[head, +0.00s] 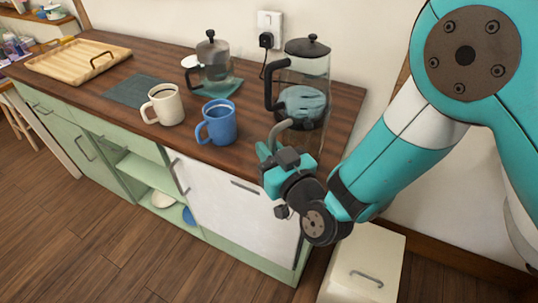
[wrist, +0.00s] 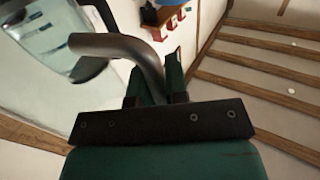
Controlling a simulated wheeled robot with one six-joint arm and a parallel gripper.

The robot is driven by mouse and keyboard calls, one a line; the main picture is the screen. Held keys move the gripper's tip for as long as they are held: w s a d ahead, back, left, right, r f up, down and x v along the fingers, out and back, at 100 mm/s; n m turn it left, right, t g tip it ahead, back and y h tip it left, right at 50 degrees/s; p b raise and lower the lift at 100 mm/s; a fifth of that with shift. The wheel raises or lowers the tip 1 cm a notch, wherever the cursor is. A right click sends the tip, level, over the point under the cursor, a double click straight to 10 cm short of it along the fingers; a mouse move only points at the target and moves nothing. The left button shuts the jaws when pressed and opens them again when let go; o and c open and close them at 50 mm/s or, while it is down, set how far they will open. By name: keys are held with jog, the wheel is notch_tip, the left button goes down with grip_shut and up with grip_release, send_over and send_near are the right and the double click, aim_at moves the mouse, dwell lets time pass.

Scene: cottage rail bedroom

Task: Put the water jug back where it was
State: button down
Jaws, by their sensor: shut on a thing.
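The water jug is clear glass with a grey curved handle (head: 290,126), at the right end of the counter in the head view. Its glass body (head: 312,140) is hard to make out against the kettle (head: 305,62) behind it. My gripper (head: 274,150) is shut on the jug's handle at the counter's front edge. In the wrist view the handle (wrist: 115,45) runs down between the jaws (wrist: 155,82), and the glass body (wrist: 45,40) is at upper left. I cannot tell whether the jug's base touches the counter.
A blue mug (head: 220,124) stands just left of my gripper, with a cream mug (head: 165,106) beyond it. A glass press pot (head: 213,72) stands on a teal mat behind. A wooden tray (head: 75,62) is at the far left. A wall plug (head: 268,40) is behind.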

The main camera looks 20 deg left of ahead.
jog(key=shift+r, duration=0.1)
jog(key=c, duration=1.5)
grip_release()
jog(key=shift+f, duration=0.2)
jog(key=o, duration=0.4)
jog(key=shift+c, duration=0.2)
jog(key=shift+r, duration=0.2)
jog(key=shift+s+d+f+b, duration=0.1)
jog(key=shift+f+b, duration=0.05)
jog(key=shift+b, duration=0.2)
jog(key=b+v, duration=0.4)
jog(key=v, duration=0.7)
jog(key=shift+s+d, duration=0.2)
jog(key=shift+d, duration=0.1)
